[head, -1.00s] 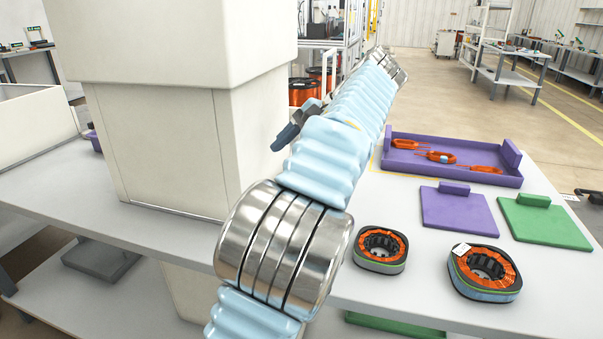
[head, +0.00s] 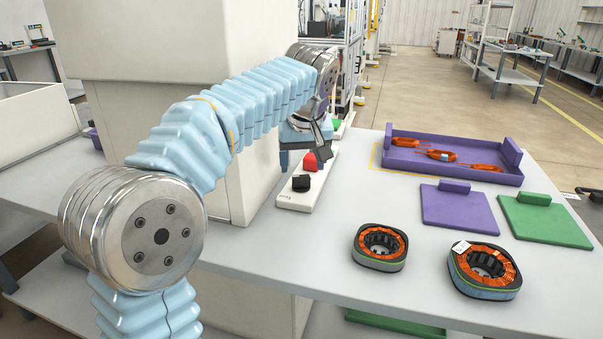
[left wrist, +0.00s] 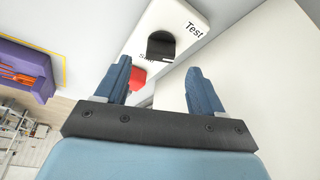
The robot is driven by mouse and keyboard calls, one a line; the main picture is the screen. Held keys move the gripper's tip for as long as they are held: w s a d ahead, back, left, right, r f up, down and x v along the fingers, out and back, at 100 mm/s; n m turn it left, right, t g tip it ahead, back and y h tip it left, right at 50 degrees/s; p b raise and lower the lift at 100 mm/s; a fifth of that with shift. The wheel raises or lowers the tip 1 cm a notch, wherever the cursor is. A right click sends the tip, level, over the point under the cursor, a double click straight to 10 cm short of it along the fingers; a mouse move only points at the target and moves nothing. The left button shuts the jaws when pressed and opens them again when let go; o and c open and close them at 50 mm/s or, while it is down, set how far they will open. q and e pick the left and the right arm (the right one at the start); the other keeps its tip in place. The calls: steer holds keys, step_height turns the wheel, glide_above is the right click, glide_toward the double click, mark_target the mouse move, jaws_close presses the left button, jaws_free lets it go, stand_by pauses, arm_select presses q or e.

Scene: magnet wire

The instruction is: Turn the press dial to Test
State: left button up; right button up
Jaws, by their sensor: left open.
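A narrow white panel (head: 292,201) lies on the table beside the large cream housing. It carries a black dial (head: 301,183) and a red part (head: 310,163) behind it. In the left wrist view, the black dial (left wrist: 160,45) sits between the word "Test" and a second, partly hidden label, with the red part (left wrist: 138,77) nearer the gripper. I cannot tell which label the dial points at. My left gripper (head: 303,160) is open and empty, close above the panel near the red part. In the left wrist view its fingers (left wrist: 158,68) are spread apart, short of the dial. My right gripper is not in view.
The cream housing (head: 130,120) stands left of the panel. Two stators with orange windings (head: 381,247) (head: 485,271) sit at the front right. A purple tray (head: 440,175) with orange coils, a purple plate (head: 459,212) and a green plate (head: 545,222) lie behind. The table's middle is clear.

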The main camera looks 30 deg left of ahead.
mark_target(301, 176)
arm_select(q)
steer(key=shift+x, duration=2.3)
steer(key=c, duration=1.1)
steer(key=shift+o, duration=0.2)
steer(key=shift+n, duration=0.4)
steer(key=shift+w+d+n+g+y, duration=0.1)
steer(key=shift+n+g+y, duration=0.3)
steer(key=shift+n, duration=0.85)
steer(key=shift+n+g+y, duration=0.3)
steer(key=shift+n+g, duration=0.2)
steer(key=shift+n, duration=0.75)
steer(key=o, duration=1.1)
steer(key=shift+c, duration=0.2)
